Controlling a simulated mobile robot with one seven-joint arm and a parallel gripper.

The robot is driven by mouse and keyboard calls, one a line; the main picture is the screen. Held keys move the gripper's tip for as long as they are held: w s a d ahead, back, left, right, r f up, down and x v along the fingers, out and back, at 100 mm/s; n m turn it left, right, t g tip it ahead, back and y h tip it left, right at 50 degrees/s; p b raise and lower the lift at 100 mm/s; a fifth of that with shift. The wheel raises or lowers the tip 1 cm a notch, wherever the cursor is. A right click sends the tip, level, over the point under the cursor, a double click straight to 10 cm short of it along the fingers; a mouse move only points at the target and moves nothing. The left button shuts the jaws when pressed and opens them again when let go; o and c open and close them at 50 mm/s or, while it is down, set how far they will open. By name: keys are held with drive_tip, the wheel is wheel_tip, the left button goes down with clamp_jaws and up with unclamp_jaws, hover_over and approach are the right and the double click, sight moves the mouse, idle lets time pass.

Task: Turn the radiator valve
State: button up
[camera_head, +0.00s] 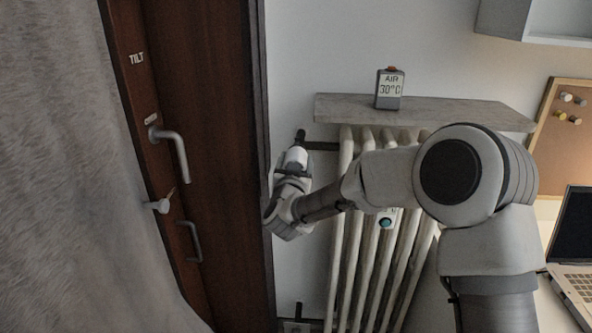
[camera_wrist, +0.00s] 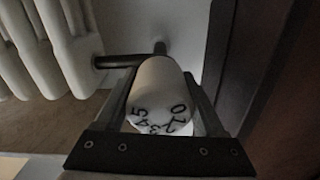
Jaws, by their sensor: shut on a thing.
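The radiator valve (camera_wrist: 160,88) is a white rounded knob with the dark numbers 0 to 5 around its end. In the wrist view it sits between the two fingers of my gripper (camera_wrist: 162,112), which is shut on it. Behind the knob, a dark pipe (camera_wrist: 118,61) runs left to the radiator. In the head view the valve (camera_head: 296,156) shows as a small white piece at the radiator's upper left, and my gripper (camera_head: 290,172) reaches it from below. The fingertips are too small to tell there.
A brown door (camera_head: 215,120) with a handle (camera_head: 172,150) is close on the left. A laptop (camera_head: 572,250) lies at the right.

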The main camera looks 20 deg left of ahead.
drive_tip(key=m+b, duration=0.3)
drive_tip(key=shift+f+m+b, duration=0.25)
drive_tip(key=shift+m+b, duration=0.1)
drive_tip(key=shift+m, duration=0.05)
drive_tip(key=m+b, duration=0.3)
drive_tip(key=shift+a+m+b, duration=0.1)
drive_tip(key=shift+m+b, duration=0.2)
drive_tip(key=m+b, duration=0.4)
drive_tip(key=shift+r, duration=0.1)
drive_tip(key=shift+r+m+b, duration=0.1)
drive_tip(key=shift+m+b, duration=0.8)
drive_tip(key=shift+m, duration=0.4)
drive_tip(key=shift+r, duration=0.1)
drive_tip(key=o, duration=1.3)
drive_tip(key=shift+o, duration=0.2)
drive_tip(key=shift+s, duration=0.1)
